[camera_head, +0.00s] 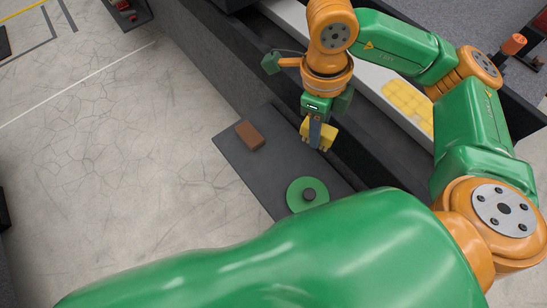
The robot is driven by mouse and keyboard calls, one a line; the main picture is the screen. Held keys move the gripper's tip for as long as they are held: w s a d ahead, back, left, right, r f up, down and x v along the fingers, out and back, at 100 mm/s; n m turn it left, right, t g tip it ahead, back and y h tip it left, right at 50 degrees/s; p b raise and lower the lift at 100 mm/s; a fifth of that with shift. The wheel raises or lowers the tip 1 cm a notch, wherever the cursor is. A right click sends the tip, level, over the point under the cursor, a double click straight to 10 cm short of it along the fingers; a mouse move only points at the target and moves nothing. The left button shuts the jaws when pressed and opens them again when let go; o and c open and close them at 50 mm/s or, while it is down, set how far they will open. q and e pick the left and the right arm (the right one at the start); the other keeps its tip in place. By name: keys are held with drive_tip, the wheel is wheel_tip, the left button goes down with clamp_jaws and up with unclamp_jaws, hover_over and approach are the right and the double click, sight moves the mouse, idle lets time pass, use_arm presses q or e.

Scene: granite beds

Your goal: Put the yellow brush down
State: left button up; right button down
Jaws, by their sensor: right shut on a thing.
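The yellow brush (328,132) is in the grip of my right gripper (316,134), seen from above in the head view. The gripper points down, its jaws shut on the brush, near the right side of a dark grey flat surface (262,173). I cannot tell whether the brush touches that surface or hangs above it. Part of the brush is hidden by the jaw. My left gripper is not in view; a large green arm link of mine fills the bottom.
A brown block (250,136) lies on the dark surface, left of the gripper. A green disc with a dark knob (308,195) sits nearer to me. A yellow segmented pad (408,104) lies on the pale surface at right. Bare dark surface shows between block and disc.

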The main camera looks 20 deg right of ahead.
sight(325, 142)
drive_tip(key=f+m, duration=0.1)
drive_tip(key=m, duration=0.2)
drive_tip(key=d+f+m+b, duration=0.1)
drive_tip(key=f+m, duration=0.1)
drive_tip(key=m, duration=0.2)
drive_tip(key=s+f+m+y, duration=0.1)
drive_tip(key=m, duration=0.3)
drive_tip(key=shift+d+f+b, duration=0.15)
drive_tip(key=shift+d+b, duration=0.15)
drive_tip(key=shift+b, duration=0.05)
drive_tip(key=w+a+f+m, duration=0.2)
drive_tip(key=f+m, duration=0.1)
drive_tip(key=f, duration=0.1)
drive_tip(key=w+a+f+m+b, duration=0.1)
drive_tip(key=w+a+f+m, duration=0.1)
drive_tip(key=a+f+m, duration=0.1)
drive_tip(key=w+a+f+m+y, duration=0.1)
drive_tip(key=w+a+f+m, duration=0.1)
drive_tip(key=f+m, duration=0.3)
drive_tip(key=shift+w+a+f+t, duration=0.1)
drive_tip(key=shift+w+a+t, duration=0.25)
drive_tip(key=shift+a, duration=0.3)
drive_tip(key=f, duration=0.3)
drive_tip(key=shift+w+a, duration=0.15)
drive_tip(key=shift+a, duration=0.05)
drive_tip(key=shift+f, duration=0.25)
drive_tip(key=shift+f+b, duration=0.1)
drive_tip(key=shift+b, duration=0.2)
